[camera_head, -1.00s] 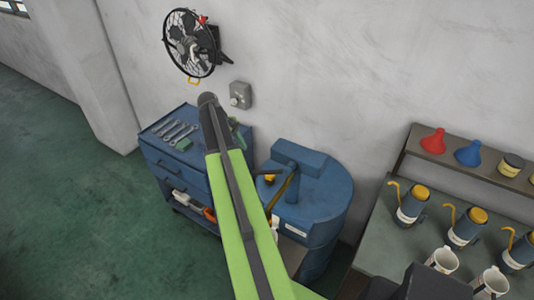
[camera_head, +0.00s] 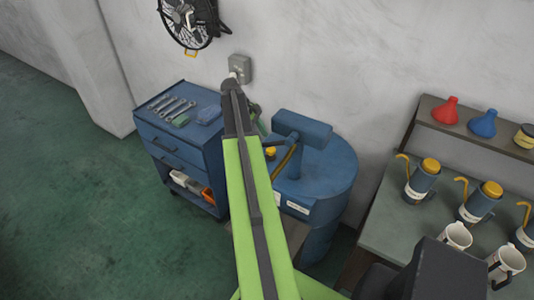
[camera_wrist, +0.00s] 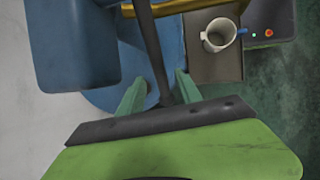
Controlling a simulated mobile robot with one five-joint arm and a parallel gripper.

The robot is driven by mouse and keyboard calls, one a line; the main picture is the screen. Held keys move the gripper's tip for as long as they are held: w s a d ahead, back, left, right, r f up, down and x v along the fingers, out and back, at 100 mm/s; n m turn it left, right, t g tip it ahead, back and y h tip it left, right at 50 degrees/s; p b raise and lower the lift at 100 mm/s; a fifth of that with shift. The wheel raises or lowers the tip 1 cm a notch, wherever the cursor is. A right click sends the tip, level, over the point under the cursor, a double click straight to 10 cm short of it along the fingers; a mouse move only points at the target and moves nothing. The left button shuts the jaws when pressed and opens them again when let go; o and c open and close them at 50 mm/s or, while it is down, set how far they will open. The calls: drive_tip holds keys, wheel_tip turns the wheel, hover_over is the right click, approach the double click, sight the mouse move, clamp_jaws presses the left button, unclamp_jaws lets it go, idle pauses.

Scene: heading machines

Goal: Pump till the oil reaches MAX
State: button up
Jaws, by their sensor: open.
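The blue oil drum (camera_head: 335,190) with its blue pump head (camera_head: 302,128) stands against the wall, partly behind my arm. A yellow spout or pipe (camera_head: 284,160) shows beside the head. In the wrist view, my gripper (camera_wrist: 160,78) is open, and a dark bar (camera_wrist: 152,40), which looks like the pump lever, runs between its two green fingers. I cannot tell whether they touch it. A white mug (camera_wrist: 220,34) stands on a brown stand beside the drum. In the head view my gripper is largely hidden behind my arm. No oil level or MAX mark is readable.
A blue tool cart (camera_head: 180,145) with wrenches stands left of the drum. A wall box (camera_head: 240,68) and fan (camera_head: 187,18) are above. At right, a bench (camera_head: 395,215) holds several oil cans and mugs, with funnels on a shelf (camera_head: 480,140). Green floor is clear at left.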

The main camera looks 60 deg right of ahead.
sight(265, 145)
drive_tip(key=b+x, duration=0.3)
drive_tip(key=x, duration=0.2)
clamp_jaws()
idle(1.2)
